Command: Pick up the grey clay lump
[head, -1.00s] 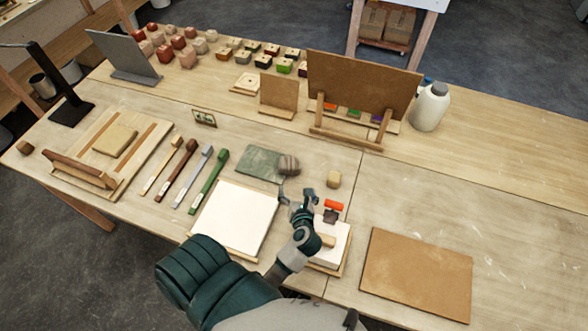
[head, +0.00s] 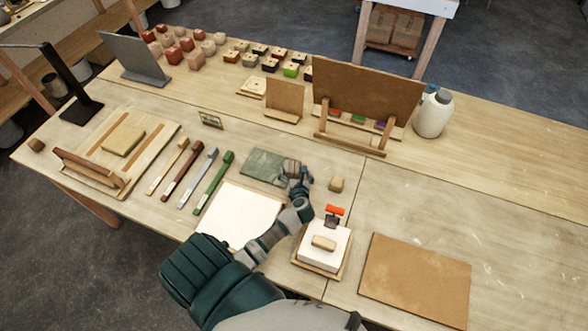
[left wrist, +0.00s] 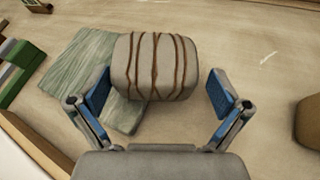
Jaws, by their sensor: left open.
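The grey clay lump (left wrist: 155,67) is a rounded block with several brown bands around it. It sits at the right end of the green mat (left wrist: 75,62). In the left wrist view it lies ahead of and between the two blue-padded fingers of my left gripper (left wrist: 160,95), with a gap on each side. In the head view the lump (head: 291,166) is partly hidden behind my left gripper (head: 300,182), which is open and empty over the mat's right end. My right gripper is not in view.
A small tan block (head: 336,184) stands just right of my left gripper. A white sheet on a board (head: 240,215) lies in front, and a white block on a wooden base (head: 320,250) is at front right. Several long-handled tools (head: 190,175) lie to the left.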

